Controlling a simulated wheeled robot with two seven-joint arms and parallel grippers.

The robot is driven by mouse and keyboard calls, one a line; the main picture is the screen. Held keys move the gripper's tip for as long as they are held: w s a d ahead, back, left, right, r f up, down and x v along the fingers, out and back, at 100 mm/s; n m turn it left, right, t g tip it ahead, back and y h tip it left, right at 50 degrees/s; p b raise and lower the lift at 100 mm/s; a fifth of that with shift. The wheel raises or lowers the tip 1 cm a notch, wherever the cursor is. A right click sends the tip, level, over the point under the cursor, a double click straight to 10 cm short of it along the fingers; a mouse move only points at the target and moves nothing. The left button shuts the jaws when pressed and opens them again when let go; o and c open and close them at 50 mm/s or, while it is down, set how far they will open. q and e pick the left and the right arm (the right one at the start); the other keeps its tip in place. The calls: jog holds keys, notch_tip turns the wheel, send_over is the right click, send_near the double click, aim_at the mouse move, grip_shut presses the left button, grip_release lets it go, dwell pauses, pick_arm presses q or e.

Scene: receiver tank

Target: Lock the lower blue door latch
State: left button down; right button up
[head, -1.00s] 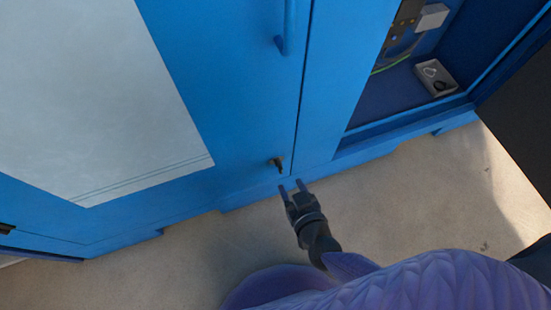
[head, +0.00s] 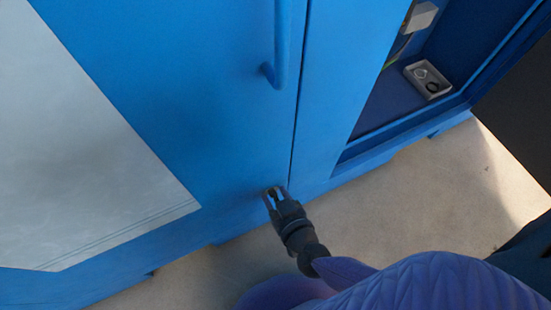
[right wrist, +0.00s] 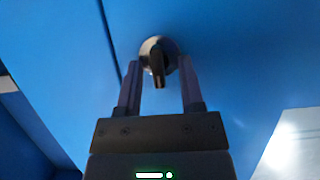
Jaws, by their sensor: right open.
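The lower latch (right wrist: 158,58) is a dark knob with a short lever on the blue door (head: 215,120), close to the door seam. In the right wrist view its lever hangs roughly straight down. My right gripper (head: 275,192) is open, with its fingers on either side of the latch; in the right wrist view the fingers (right wrist: 160,82) flank the lever with visible gaps. In the head view the fingers mostly hide the latch. My left gripper is not in view.
A blue vertical handle (head: 281,45) stands out from the door above the latch. An open compartment to the right holds a small grey tray (head: 428,80). Pale floor (head: 400,200) is clear below the cabinet.

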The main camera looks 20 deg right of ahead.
grip_shut()
dwell(0.3)
jog(key=m+y, duration=0.2)
jog(key=d+m+y, duration=0.1)
jog(key=m, duration=0.2)
jog(key=shift+f+m+y, duration=0.2)
jog(key=shift+m+y, duration=0.1)
jog(key=shift+y, duration=0.1)
jog(key=shift+d+f+m+t+y, duration=0.1)
jog(key=shift+m+t+y, duration=0.3)
jog(key=shift+m, duration=0.65)
jog(key=shift+a+f+m+t+y, duration=0.15)
jog(key=shift+m+t+y, duration=0.3)
jog(key=shift+m, duration=0.65)
jog(key=shift+d+f+m+t+y, duration=0.2)
jog(key=shift+m+y, duration=0.35)
jog(key=shift+m, duration=0.5)
jog(key=shift+r, duration=0.1)
